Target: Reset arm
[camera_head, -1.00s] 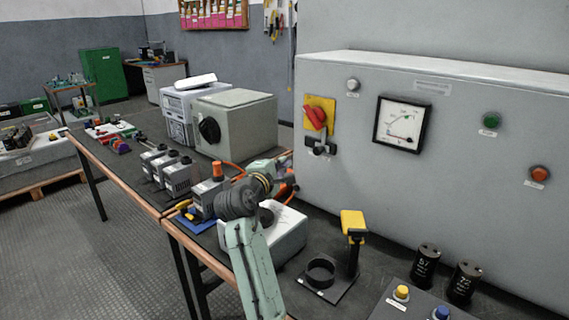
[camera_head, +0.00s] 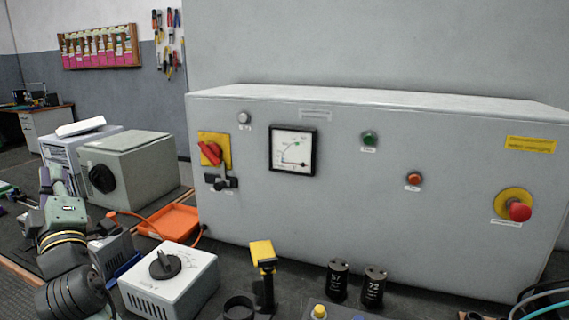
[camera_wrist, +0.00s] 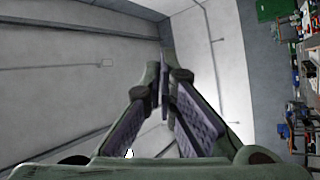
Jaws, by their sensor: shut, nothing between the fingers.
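My gripper (camera_wrist: 162,78) shows in the wrist view with its two dark-padded fingers closed together at the tips and nothing between them. In the head view my green and dark grey arm is folded at the lower left, left of the white box with a black dial (camera_head: 170,277). The fingertips cannot be made out clearly there. The arm stands apart from the large grey cabinet (camera_head: 350,200).
The cabinet front carries a red switch on a yellow plate (camera_head: 213,151), a meter (camera_head: 293,150) and a red emergency button (camera_head: 519,211). A yellow-headed device (camera_head: 262,254), two black capacitors (camera_head: 372,288) and an orange tray (camera_head: 172,222) stand on the bench.

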